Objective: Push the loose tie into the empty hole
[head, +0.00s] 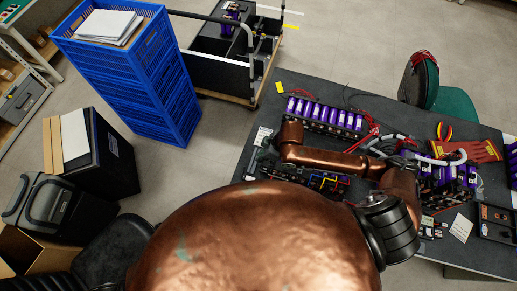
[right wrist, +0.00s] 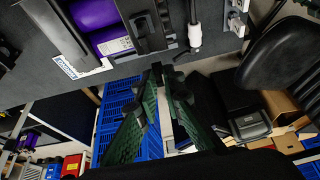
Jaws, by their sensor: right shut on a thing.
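My right gripper (head: 265,156) is at the left edge of the dark worktable (head: 385,108), small and partly hidden by my arm in the head view. In the right wrist view its green-sided fingers (right wrist: 162,76) come together at dark tips. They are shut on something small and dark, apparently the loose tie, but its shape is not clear. A row of purple cells (head: 325,114) stands behind the gripper; purple cells (right wrist: 98,20) also show beyond the tips in the wrist view. I cannot make out the empty hole. My left gripper is not in view.
A second purple cell pack (head: 455,178) with cables is at the table's right. Coloured wiring (head: 328,181) lies near the front. Blue crates (head: 135,75) stand on the floor left of the table, and a green chair (head: 450,100) behind it. My arm covers the table's middle.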

